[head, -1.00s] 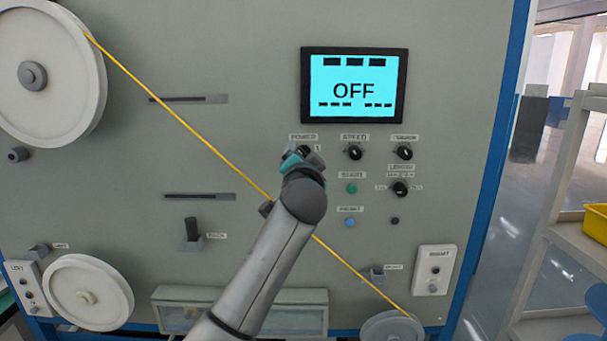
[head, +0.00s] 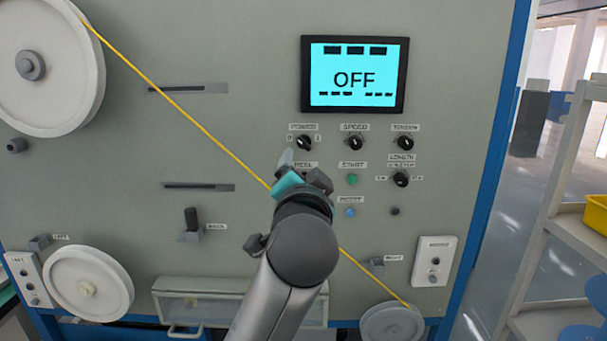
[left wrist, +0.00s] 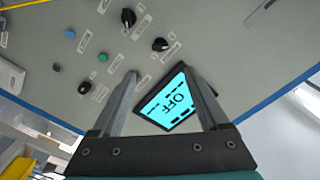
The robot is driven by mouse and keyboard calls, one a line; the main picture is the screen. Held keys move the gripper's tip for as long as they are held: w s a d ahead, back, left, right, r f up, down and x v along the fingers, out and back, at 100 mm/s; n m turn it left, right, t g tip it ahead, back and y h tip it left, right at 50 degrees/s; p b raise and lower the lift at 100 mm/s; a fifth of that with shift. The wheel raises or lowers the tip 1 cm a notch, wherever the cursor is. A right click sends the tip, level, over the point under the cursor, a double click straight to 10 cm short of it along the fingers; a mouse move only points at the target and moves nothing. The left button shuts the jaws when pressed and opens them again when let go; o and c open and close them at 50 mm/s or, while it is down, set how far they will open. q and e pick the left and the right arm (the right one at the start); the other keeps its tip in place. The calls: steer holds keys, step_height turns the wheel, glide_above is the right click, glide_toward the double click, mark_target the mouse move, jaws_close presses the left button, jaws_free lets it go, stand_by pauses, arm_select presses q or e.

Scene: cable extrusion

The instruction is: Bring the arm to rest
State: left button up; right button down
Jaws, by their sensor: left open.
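My left gripper (head: 301,172) is in front of the machine panel (head: 262,120), below the power knob (head: 304,143). Its jaws are open and empty in the left wrist view (left wrist: 163,88), with the panel's screen (left wrist: 168,103) showing between and beyond the fingers. The screen (head: 352,78) reads OFF in the head view. My left arm (head: 290,265) reaches up from the bottom of the head view and hides part of the panel, including part of the lower label area. My right gripper is not in view.
A yellow cable (head: 180,104) runs diagonally from the large upper-left reel (head: 75,75) behind my arm to the lower-right reel (head: 391,323). Speed (head: 355,143), tension and length knobs and a green start button (head: 352,179) sit right of the gripper. A shelf with a yellow bin (head: 597,214) stands at the right.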

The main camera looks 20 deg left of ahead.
arm_select(q)
steer(key=shift+s+d, duration=0.1)
steer(key=shift+s, duration=0.2)
steer(key=w+d+f+m+g+h+b, duration=0.1)
steer(key=w+f+g, duration=0.1)
steer(key=f, duration=1.1)
steer(key=w+d+f+m+g+h+b, duration=0.1)
steer(key=w+f+g+h, duration=0.1)
steer(key=f, duration=1.1)
steer(key=s+f+g+h+b, duration=0.15)
steer(key=s+f, duration=0.25)
steer(key=f, duration=0.8)
steer(key=s+f+g+y+b, duration=0.1)
steer(key=s+f+g, duration=0.25)
steer(key=f, duration=0.95)
steer(key=s+a+f+n+g+h+b, duration=0.1)
steer(key=s+a+f+n+g+b, duration=0.15)
steer(key=s+f, duration=1.55)
steer(key=s+a+f+n+g, duration=0.1)
steer(key=s+f, duration=0.3)
steer(key=s, duration=0.5)
steer(key=s+a+f+g, duration=0.1)
steer(key=s+f, duration=0.3)
steer(key=s, duration=0.5)
steer(key=s+a+f+n+g+b, duration=0.1)
steer(key=s+f+g, duration=0.2)
steer(key=s, duration=0.5)
steer(key=shift+s+a+f+n, duration=0.3)
steer(key=shift+s+f+n, duration=0.1)
steer(key=shift+f, duration=0.45)
